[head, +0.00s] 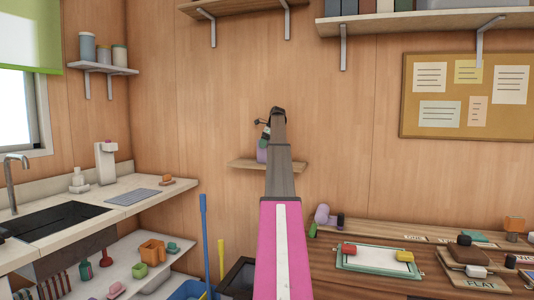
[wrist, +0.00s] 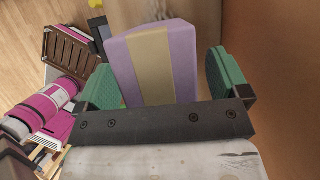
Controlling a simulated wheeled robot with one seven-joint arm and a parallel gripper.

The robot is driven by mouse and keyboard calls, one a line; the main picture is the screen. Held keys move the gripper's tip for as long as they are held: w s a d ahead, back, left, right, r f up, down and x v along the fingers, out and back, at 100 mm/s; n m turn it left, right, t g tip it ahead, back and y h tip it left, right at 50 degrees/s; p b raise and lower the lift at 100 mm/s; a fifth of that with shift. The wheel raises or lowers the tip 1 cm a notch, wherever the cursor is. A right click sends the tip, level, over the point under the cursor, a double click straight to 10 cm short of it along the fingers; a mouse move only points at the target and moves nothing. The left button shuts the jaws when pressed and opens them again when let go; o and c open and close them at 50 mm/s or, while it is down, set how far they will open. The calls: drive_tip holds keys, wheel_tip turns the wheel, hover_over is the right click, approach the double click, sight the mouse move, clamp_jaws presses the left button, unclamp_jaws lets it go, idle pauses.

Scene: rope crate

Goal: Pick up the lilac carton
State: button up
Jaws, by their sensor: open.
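The lilac carton (wrist: 119,58) has a tan band down its middle and fills the space between the jaws in the wrist view. In the head view the carton (head: 262,155) sits on a small wooden wall shelf (head: 244,163), partly hidden by my arm. My gripper (wrist: 164,78) is open, with one green finger pad on each side of the carton. The pads are close to its sides; I cannot tell whether either touches. In the head view my gripper (head: 266,133) is mostly hidden behind my outstretched arm.
The wooden wall (wrist: 288,90) is close on the right in the wrist view. A higher shelf (head: 232,8) hangs above. A workbench (head: 360,285) with a tray and several objects stands at lower right. A sink counter (head: 125,205) is at left.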

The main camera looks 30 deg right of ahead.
drive_tip(key=shift+f, duration=0.25)
idle(0.4)
drive_tip(key=c, duration=1.1)
